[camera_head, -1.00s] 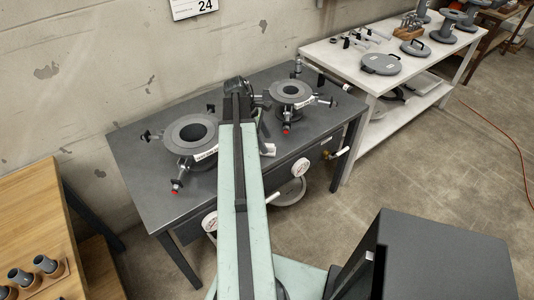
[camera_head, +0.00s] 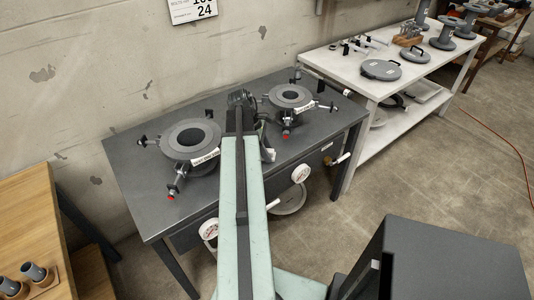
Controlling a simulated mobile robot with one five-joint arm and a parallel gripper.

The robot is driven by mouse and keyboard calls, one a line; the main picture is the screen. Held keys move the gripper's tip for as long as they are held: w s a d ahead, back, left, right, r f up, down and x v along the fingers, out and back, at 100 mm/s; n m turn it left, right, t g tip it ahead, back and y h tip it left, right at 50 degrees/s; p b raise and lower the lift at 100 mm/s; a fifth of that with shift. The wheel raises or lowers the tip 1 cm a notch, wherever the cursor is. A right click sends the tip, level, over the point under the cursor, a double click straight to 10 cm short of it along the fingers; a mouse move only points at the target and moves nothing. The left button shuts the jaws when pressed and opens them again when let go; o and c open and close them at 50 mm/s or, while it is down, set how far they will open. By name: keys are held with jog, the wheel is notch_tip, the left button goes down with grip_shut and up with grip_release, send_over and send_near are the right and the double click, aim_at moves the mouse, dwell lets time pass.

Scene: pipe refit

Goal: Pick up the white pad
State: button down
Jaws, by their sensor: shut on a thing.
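My arm reaches out over the dark grey workbench (camera_head: 130,200), and my gripper (camera_head: 243,100) is at its far end, mostly hidden behind the arm. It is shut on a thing. A small pale piece, which looks like the white pad (camera_head: 269,155), shows just right of the arm between the two flanged fittings. Most of it is hidden, and the contact with the jaws cannot be seen.
A left flanged fitting (camera_head: 189,137) and a right one (camera_head: 290,96) stand on the bench, with red-tipped clamps. White gauges (camera_head: 300,173) are at the bench front. A white table (camera_head: 350,70) with lids and spools stands right. A wooden bench (camera_head: 25,205) is at left.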

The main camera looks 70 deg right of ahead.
aim_at(268, 150)
notch_tip(268, 150, up, 10)
jog(key=p, duration=0.9)
jog(key=shift+p, duration=0.4)
jog(key=shift+f, duration=0.1)
jog(key=c, duration=1.6)
grip_release()
jog(key=c, duration=0.4)
jog(key=shift+s, duration=0.1)
